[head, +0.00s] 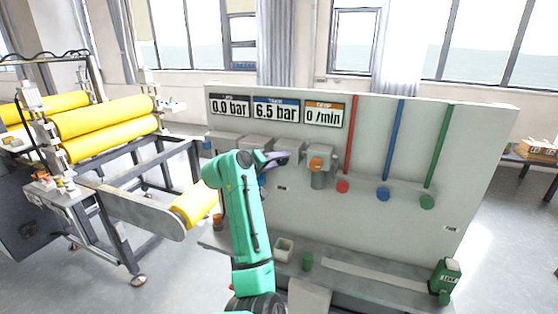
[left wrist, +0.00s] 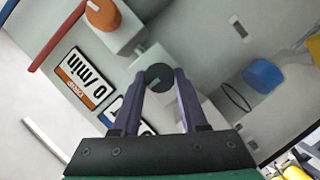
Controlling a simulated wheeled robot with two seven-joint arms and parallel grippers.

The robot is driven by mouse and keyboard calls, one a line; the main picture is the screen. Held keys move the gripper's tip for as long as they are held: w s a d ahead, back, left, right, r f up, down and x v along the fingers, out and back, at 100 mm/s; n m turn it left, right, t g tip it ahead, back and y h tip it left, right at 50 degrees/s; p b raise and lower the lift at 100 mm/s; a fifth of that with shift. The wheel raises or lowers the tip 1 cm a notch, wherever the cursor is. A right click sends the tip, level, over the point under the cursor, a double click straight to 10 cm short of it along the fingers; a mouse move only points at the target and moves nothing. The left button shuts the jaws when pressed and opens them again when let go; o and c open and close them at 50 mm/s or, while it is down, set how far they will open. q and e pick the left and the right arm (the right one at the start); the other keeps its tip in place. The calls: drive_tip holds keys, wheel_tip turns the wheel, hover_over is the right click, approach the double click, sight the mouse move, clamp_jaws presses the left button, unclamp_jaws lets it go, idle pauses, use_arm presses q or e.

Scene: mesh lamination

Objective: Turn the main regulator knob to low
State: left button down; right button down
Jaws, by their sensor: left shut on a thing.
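A dark round knob (left wrist: 158,77) with a pale mark on its face shows between the fingers in the left wrist view. I take it as the main regulator knob; its setting cannot be read. My left gripper (left wrist: 160,84) is shut on this knob, one purple finger on each side. In the head view the left gripper (head: 280,158) is at the grey panel (head: 470,130), left of an orange knob (head: 316,163), and hides the dark knob. Displays read 0.0 bar (head: 230,105), 6.5 bar (head: 276,110) and 0 /min (head: 324,114). My right gripper is not in view.
Red (head: 351,140), blue (head: 392,145) and green (head: 437,150) pipes run down the panel's right half. A blue knob (left wrist: 263,73) is beside the gripper. Yellow rollers (head: 105,125) are at left.

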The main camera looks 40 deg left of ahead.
use_arm(q)
drive_tip(key=shift+f, duration=0.15)
idle(0.3)
drive_tip(key=shift+c, duration=2.2)
unclamp_jaws()
drive_tip(key=b+v, duration=0.5)
drive_tip(key=v, duration=0.9)
drive_tip(key=shift+s, duration=0.3)
drive_tip(key=shift+w, duration=0.1)
